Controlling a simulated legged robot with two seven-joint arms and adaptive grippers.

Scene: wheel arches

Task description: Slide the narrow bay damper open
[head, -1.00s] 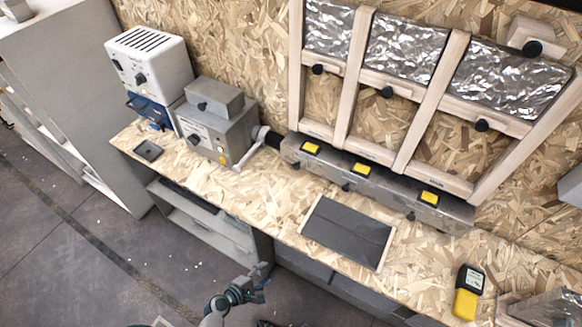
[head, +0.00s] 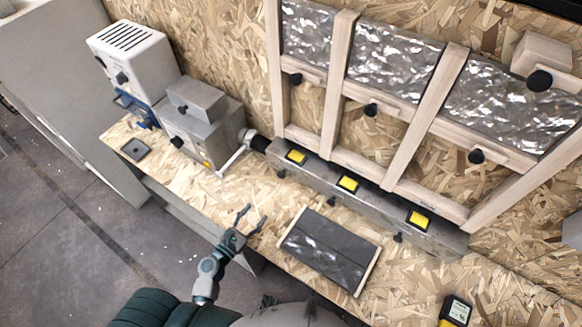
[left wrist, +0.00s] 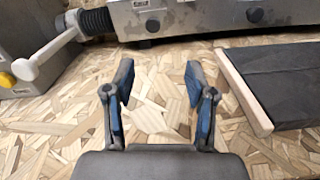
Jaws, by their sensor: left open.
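The narrow bay is the leftmost bay of the wooden frame (head: 274,85), foil-faced above and bare below. Under it, a dark knob (head: 281,173) sits low on the front of the long metal duct (head: 317,181), below a yellow label; I take it as the narrow bay damper's knob. The leftmost duct knob also shows in the left wrist view (left wrist: 152,25), ahead of the fingers. My left gripper (head: 251,216) is open and empty over the bench front, apart from the duct. In the left wrist view, its fingers (left wrist: 159,72) are spread over bare bench. My right gripper is out of view.
A grey box with a white lever (head: 233,160) and a black hose joins the duct's left end. A dark wood-edged panel (head: 328,250) lies right of my left gripper. A yellow-black meter (head: 455,310) lies front right. Bare bench separates gripper and duct.

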